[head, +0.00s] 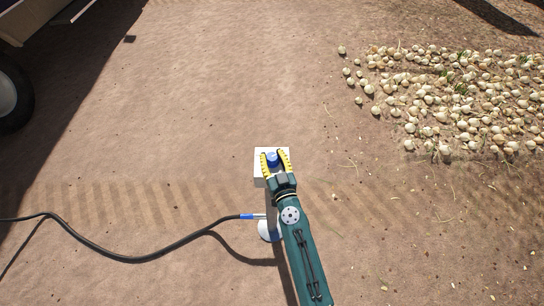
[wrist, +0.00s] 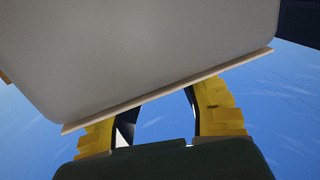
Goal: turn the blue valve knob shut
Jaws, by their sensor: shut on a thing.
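The blue valve knob (head: 272,158) sits on a white box (head: 259,172) near the middle of the head view. My gripper (head: 275,158) reaches up to it from below in the picture, with one yellow finger on each side of the knob. The fingers are shut on the knob. In the wrist view, my gripper (wrist: 161,108) shows two yellow fingers reaching behind a large grey panel with a pale edge (wrist: 170,92). The panel hides the fingertips, and I cannot make out the knob there.
A black hose (head: 130,258) with a blue end (head: 247,216) lies left of my arm, by a round white part (head: 268,231). Many onions (head: 450,100) lie at upper right. A vehicle wheel (head: 12,95) stands at far left. Open dirt lies above the box.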

